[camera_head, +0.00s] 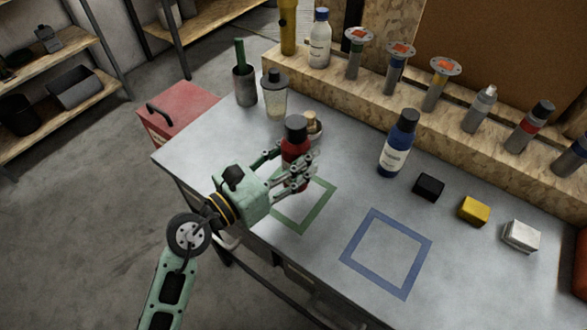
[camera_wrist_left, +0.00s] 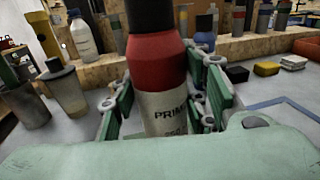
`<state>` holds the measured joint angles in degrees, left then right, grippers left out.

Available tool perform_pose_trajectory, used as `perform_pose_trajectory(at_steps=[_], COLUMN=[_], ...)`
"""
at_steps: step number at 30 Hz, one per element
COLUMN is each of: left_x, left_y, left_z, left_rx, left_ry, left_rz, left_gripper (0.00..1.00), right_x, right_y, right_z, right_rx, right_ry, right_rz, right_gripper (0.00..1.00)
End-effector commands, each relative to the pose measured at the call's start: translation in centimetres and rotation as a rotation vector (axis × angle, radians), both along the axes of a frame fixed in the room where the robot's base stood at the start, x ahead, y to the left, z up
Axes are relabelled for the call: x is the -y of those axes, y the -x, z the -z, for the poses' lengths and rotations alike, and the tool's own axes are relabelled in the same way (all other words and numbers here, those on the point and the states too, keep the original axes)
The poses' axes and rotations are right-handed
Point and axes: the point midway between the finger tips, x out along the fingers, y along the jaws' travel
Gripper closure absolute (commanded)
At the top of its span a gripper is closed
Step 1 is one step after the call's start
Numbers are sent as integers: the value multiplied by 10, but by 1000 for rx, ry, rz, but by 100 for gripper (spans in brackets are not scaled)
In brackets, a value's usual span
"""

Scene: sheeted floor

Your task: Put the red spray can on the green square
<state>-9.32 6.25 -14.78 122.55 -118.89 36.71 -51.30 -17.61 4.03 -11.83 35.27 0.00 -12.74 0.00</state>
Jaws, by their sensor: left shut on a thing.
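The red spray can (camera_head: 294,147) has a black cap and stands upright between the fingers of my left gripper (camera_head: 296,172). In the left wrist view the can (camera_wrist_left: 160,75) fills the middle, with a finger on each side and a white label below its red shoulder. My left gripper is shut on it. The green square (camera_head: 318,212) is an outline on the grey table; the gripper and can cover its upper left part. The can's base is hidden, so I cannot tell whether it touches the table. My right gripper is not in view.
A blue square outline (camera_head: 350,264) lies right of the green one. A blue spray can (camera_head: 396,149) stands behind it, with black (camera_head: 428,187), yellow (camera_head: 474,210) and white (camera_head: 521,235) blocks to its right. A clear cup (camera_head: 274,100) stands behind the gripper.

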Motion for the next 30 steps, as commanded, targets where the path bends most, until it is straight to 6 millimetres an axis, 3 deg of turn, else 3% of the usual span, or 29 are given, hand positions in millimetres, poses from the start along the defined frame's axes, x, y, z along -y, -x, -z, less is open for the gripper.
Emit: perform_pose_trajectory(at_steps=[10,23,24,30], left_x=[-3,-3,-3,-3], left_y=[-3,-3,-3,-3], left_z=[39,45,46,45], left_rx=[0,2,1,1], left_ry=[3,1,1,1], left_rz=[-1,0,0,0], left_gripper=[91,91,58,40], right_x=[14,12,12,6], right_y=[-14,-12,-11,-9], right_z=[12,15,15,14], right_rx=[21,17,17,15], right_ry=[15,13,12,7], right_rz=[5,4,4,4], right_gripper=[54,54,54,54])
